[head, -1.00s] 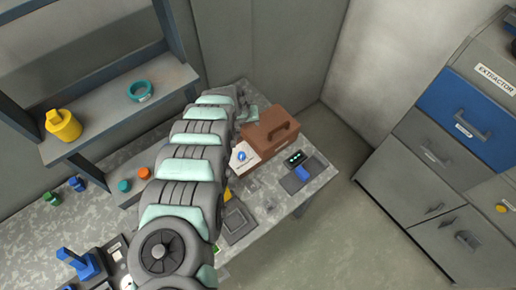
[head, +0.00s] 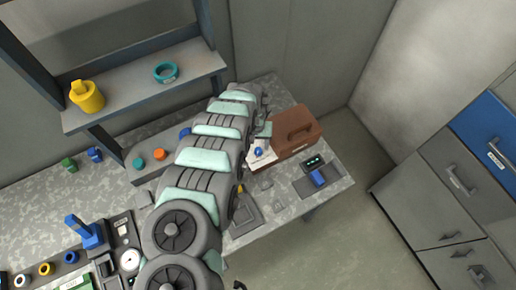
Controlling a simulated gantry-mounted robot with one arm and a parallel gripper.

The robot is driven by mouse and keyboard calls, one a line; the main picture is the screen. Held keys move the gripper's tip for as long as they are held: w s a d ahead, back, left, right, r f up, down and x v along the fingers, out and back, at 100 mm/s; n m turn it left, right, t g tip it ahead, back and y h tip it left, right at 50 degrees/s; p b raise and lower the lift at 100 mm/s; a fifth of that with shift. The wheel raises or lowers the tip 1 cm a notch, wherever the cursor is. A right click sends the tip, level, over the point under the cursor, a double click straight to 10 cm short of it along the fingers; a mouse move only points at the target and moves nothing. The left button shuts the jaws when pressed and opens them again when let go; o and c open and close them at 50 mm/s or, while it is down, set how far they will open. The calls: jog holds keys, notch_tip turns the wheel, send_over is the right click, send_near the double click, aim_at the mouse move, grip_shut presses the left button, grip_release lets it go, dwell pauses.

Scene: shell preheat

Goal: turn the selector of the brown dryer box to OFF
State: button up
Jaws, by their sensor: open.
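The brown dryer box (head: 301,131) with a handle on its lid stands on the bench, right of my arm. Its white front panel (head: 264,159) carries a blue selector knob (head: 258,152). The markings on the panel are too small to read, so the knob's setting cannot be told. My arm reaches over the bench to the box's left side. My gripper (head: 263,134) is open, close above and behind the knob and beside the box, and partly hidden by the arm. I cannot tell whether it touches the knob.
A grey tray (head: 245,215) is in front. A shelf with a yellow pot (head: 86,97) and a teal ring (head: 166,72) is at left. Grey cabinets (head: 430,190) stand right; floor between is clear.

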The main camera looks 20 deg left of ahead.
aim_at(258, 150)
jog(key=shift+d+f, duration=0.15)
jog(key=shift+f, duration=1.95)
grip_shut()
